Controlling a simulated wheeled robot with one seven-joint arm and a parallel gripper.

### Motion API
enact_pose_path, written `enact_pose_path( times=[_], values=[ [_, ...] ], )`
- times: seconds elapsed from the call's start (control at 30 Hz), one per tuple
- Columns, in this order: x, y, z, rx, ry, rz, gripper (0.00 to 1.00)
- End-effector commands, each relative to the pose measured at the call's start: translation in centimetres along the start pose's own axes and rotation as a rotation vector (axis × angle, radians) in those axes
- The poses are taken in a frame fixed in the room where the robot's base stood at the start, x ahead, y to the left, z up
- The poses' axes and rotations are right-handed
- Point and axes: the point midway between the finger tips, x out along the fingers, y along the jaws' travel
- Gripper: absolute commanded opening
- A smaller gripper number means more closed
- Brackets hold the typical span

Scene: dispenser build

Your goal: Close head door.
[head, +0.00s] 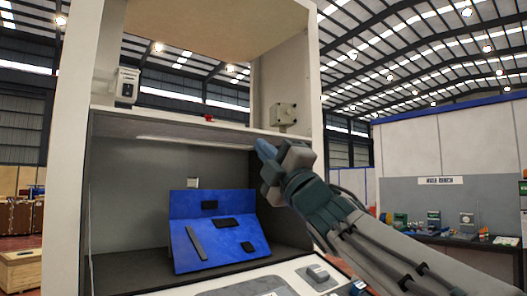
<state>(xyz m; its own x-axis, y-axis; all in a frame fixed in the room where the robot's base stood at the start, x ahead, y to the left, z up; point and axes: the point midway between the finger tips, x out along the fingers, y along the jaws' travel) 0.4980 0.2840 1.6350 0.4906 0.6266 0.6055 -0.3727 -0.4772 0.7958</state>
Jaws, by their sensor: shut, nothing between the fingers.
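A tall white dispenser cabinet (80,150) fills the left and middle of the head view. Its upper section stands open, and I can see through it to the hall behind. A beige panel (205,22) spans the top of this section; I cannot tell whether it is the head door or the roof. My gripper (262,147) is shut and empty. It is in front of the cabinet, near the right end of the shelf edge (190,120) between the two sections. I cannot tell whether it touches the cabinet.
A blue panel (215,232) with dark parts leans in the lower bay. A grey box (283,114) and a small white device (126,86) sit in the upper section. A white control panel (312,274) is at the bottom. A workbench (455,242) with parts stands at right.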

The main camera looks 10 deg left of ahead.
Motion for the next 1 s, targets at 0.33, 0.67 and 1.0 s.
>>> enact_pose_path(
  times=[0.33, 0.67, 1.0],
  values=[
    [0.0, -0.01, 0.0, 0.0, 0.0, 0.0, 0.0],
    [0.01, -0.01, -0.02, 0.0, 0.0, 0.0, 0.0],
    [-0.33, -0.86, -0.02, 0.0, 0.0, -0.001, 0.0]
  ],
)
